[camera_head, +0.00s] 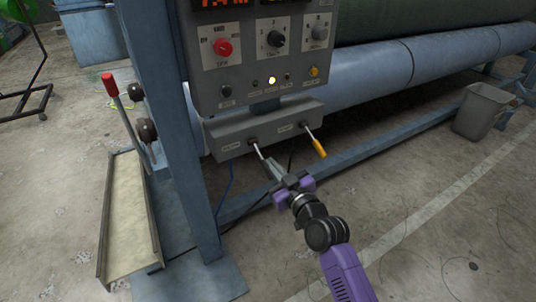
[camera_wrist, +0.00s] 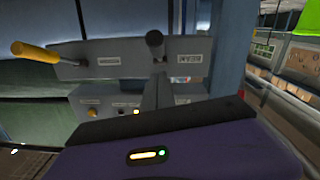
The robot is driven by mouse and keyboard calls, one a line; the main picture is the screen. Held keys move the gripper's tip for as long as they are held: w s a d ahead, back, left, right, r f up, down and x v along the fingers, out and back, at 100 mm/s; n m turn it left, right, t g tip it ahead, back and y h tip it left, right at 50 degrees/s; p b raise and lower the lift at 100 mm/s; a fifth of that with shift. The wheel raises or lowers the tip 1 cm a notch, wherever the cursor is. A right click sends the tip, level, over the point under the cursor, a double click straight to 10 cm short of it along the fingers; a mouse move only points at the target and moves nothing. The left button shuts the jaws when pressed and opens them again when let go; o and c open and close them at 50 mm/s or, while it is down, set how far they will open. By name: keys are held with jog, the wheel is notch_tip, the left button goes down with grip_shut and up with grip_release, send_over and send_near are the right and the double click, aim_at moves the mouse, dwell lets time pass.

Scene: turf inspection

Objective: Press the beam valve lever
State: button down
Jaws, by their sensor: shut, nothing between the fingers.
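A grey valve box (camera_head: 225,134) hangs under the control panel and carries two levers with small labels I cannot read clearly. The right lever (camera_head: 316,145) has a yellow handle and tilts down toward the right. The left lever (camera_head: 256,150) has a thin metal shaft; its lower end is hidden at my gripper. My gripper (camera_head: 272,166) is shut and empty, its fingertips close to the left lever; contact cannot be told. In the wrist view, the yellow lever (camera_wrist: 38,53) is at left, and a dark-ended lever (camera_wrist: 155,38) stands just beyond my fingers (camera_wrist: 156,94).
The control panel (camera_head: 240,80) with knobs and a lit lamp is above. A blue post (camera_head: 180,130) stands at left, beside a tray (camera_head: 130,215) and a red-handled lever (camera_head: 110,85). A grey bin (camera_head: 482,110) is at right. Floor in front is open.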

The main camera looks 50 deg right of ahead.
aim_at(272, 178)
jog(key=shift+w+f+t+h+b, duration=0.15)
jog(key=shift+f+t+b, duration=0.45)
jog(key=shift+b, duration=1.5)
jog(key=shift+s+f+t+h+b, duration=0.15)
jog(key=shift+f+b, duration=0.7)
jog(key=shift+b, duration=1.2)
jog(key=b, duration=0.3)
jog(key=shift+w+f+t+b, duration=0.15)
jog(key=shift+f+t+b, duration=0.1)
jog(key=shift+t+b, duration=0.15)
jog(key=shift+d+f+t+b, duration=0.1)
jog(key=shift+f+t+b, duration=0.15)
jog(key=shift+b, duration=1.1)
jog(key=shift+w+r, duration=0.1)
